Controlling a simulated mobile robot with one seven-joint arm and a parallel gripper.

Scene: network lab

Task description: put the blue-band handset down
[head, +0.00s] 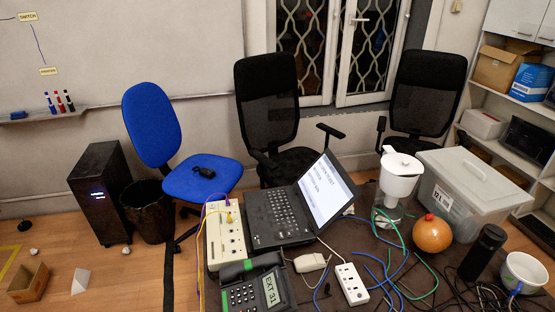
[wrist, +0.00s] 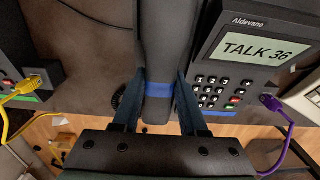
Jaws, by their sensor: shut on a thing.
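The blue-band handset (wrist: 166,40) is dark grey with a blue band round its grip. It stands lengthwise in the middle of the wrist view. My gripper (wrist: 158,92) is shut on it at the band, one finger on each side. A desk phone (wrist: 240,70) lies just right of the handset, with its screen reading "TALK 36", a keypad and a blue stripe on its edge. The handset hides the phone's left part, so I cannot tell whether it touches the cradle. My gripper is not in the head view.
Another phone (head: 268,290) reads "EXT 31" and carries a green-band handset (head: 249,266). A yellow cable (wrist: 22,90) and a purple cable (wrist: 290,125) run near my gripper. The desk also holds a laptop (head: 273,214), power strip (head: 352,284), jug (head: 399,180) and orange ball (head: 432,236).

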